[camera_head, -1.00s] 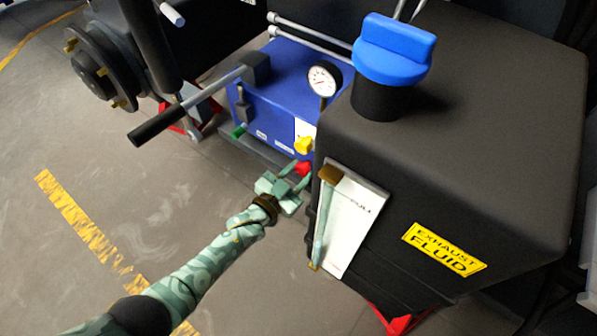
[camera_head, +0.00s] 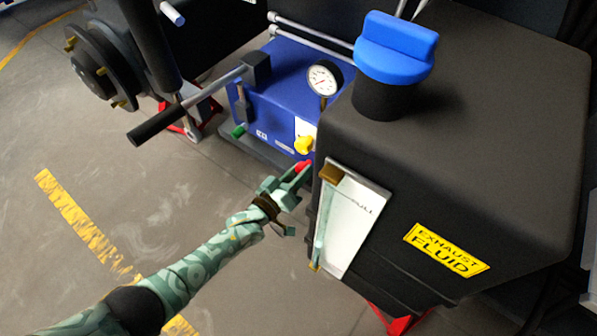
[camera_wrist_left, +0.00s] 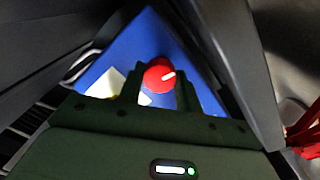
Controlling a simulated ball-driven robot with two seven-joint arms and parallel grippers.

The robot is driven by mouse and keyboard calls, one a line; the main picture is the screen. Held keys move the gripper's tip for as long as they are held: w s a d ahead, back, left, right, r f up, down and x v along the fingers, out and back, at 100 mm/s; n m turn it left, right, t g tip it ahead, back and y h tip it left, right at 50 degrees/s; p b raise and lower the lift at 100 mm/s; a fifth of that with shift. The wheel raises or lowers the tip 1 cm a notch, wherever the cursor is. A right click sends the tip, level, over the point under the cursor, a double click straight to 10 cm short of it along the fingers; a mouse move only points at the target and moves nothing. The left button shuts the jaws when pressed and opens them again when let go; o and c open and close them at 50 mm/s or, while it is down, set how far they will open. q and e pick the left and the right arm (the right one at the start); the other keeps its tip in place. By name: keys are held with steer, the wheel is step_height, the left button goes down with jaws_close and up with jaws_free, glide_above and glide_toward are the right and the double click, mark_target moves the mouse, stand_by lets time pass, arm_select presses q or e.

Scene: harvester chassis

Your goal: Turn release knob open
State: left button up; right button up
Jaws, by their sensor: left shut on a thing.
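The red release knob (camera_head: 302,166) sits low on the front of the blue pump unit (camera_head: 284,87), just left of the black tank. My left gripper (camera_head: 297,176) reaches it from the lower left and is shut on it, its fingers partly covering it. In the left wrist view the red knob (camera_wrist_left: 159,75), with a white mark pointing to the right and slightly up, lies between the two dark green fingers (camera_wrist_left: 160,90). My right gripper is out of view.
The black exhaust fluid tank (camera_head: 480,130) with a blue cap (camera_head: 394,48) stands close to the right of my gripper. A yellow knob (camera_head: 303,144), a green knob (camera_head: 239,131) and a pressure gauge (camera_head: 324,78) are nearby. Floor at left is clear.

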arm_select(q)
steer(key=shift+s+a+f+n, duration=0.1)
steer(key=shift+f+n, duration=0.15)
steer(key=shift+n, duration=0.35)
steer(key=o, duration=1)
steer(key=shift+r, duration=0.1)
